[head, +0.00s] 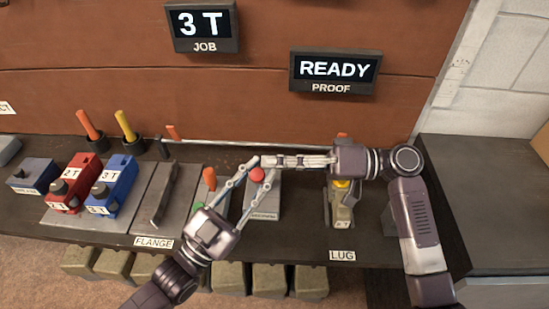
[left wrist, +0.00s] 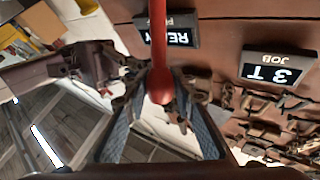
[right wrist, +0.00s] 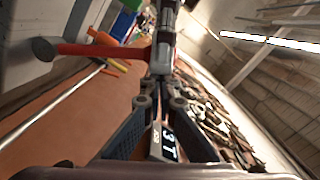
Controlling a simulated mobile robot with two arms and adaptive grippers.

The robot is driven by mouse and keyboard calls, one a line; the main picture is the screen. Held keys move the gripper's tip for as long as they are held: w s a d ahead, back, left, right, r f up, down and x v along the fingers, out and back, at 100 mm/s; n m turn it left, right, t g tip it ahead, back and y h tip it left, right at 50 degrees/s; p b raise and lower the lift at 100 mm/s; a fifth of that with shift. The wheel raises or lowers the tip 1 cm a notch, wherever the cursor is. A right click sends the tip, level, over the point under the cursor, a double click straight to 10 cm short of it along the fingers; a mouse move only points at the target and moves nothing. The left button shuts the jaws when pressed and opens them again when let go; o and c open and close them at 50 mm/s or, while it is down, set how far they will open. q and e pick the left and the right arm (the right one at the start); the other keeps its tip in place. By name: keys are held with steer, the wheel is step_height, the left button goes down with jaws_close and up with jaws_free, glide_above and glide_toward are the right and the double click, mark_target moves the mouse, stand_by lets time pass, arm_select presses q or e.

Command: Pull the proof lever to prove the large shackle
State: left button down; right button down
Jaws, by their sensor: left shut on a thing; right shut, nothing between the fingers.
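The red ball knob of the proof lever (head: 257,174) shows above a grey labelled plate at mid-bench. My left gripper (head: 262,177) is shut on it, one finger on each side. In the left wrist view the red rod and knob (left wrist: 160,85) lie between the fingers. My right gripper (head: 263,162) is shut and empty, pointing left just behind the knob. In the right wrist view a red rod (right wrist: 100,49) crosses beyond its fingers. At the LUG place stands an olive-grey piece with a yellow part (head: 342,210); my right arm partly covers it, and I cannot tell if it is the large shackle.
The PROOF display (head: 334,72) reads READY and the JOB display (head: 203,27) reads 3 T. A red 2 T block (head: 72,190) and blue 3 T block (head: 113,185) stand left. A side cabinet (head: 480,190) stands right.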

arm_select(q)
steer(key=c, duration=1.6)
jaws_free()
steer(key=shift+w+a+r, duration=0.2)
steer(key=shift+w+r, duration=0.05)
steer(key=shift+r, duration=0.05)
arm_select(e)
steer(key=shift+s+a+f+g, duration=0.2)
steer(key=shift+s+f+g, duration=0.1)
steer(key=shift+s+f, duration=0.15)
arm_select(q)
steer(key=shift+s+f, duration=0.1)
arm_select(e)
steer(key=shift+r, duration=0.1)
